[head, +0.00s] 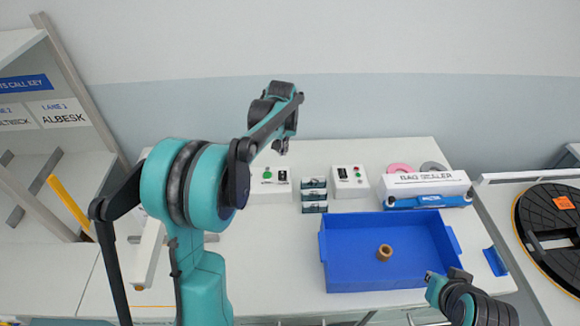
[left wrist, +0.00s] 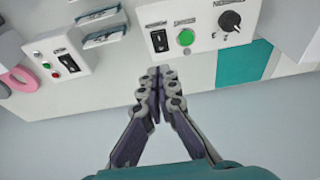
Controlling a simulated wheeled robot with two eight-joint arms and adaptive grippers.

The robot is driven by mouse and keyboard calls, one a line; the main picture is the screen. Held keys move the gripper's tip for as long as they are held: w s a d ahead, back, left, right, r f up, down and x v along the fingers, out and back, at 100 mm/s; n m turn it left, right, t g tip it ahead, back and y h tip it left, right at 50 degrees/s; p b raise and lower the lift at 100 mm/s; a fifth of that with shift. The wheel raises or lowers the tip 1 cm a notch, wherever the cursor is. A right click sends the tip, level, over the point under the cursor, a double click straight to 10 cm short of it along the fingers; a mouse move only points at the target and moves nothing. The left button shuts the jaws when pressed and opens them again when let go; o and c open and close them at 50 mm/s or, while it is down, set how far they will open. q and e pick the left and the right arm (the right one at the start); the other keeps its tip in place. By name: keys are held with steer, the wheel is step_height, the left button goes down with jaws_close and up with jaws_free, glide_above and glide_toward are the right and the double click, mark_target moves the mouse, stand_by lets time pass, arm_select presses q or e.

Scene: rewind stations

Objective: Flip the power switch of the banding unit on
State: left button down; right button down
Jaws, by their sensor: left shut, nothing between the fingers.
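A white control box (head: 268,188) stands at the back of the table. It carries a black rocker switch (left wrist: 160,40), a green button (left wrist: 185,37) and a black knob (left wrist: 230,21). A second white box (head: 350,188) to its right has a black switch (left wrist: 73,37) with green and red buttons. The lettering is too small to tell which is the banding unit. My left gripper (head: 281,147) is shut and empty above and behind the first box; its fingertips (left wrist: 157,72) are just short of the rocker switch in the wrist view. Neither switch's position is clear.
A bag sealer (head: 424,187) and pink and grey rolls are at right. A blue tray (head: 338,279) holds a brown ring (head: 384,252). My right arm shows at lower right; its jaws are unclear.

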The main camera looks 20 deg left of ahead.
arm_select(q)
steer(key=shift+s, duration=0.1)
steer(key=b, duration=0.4)
glide_toward(283, 178)
steer(key=x, duration=0.3)
steer(key=w+x, duration=0.1)
steer(key=x, duration=0.1)
steer(key=shift+a+f, duration=0.1)
steer(key=shift+a, duration=0.2)
steer(key=shift+s+f, duration=0.15)
steer(key=shift+f, duration=0.6)
steer(key=shift+d, duration=0.1)
steer(key=shift+s+f+b, duration=0.15)
steer(key=shift+f+b, duration=0.2)
steer(key=shift+f, duration=0.2)
steer(key=shift+r, duration=0.1)
steer(key=shift+w+a+r+p, duration=0.3)
steer(key=shift+w+r, duration=0.1)
steer(key=shift+w, duration=0.25)
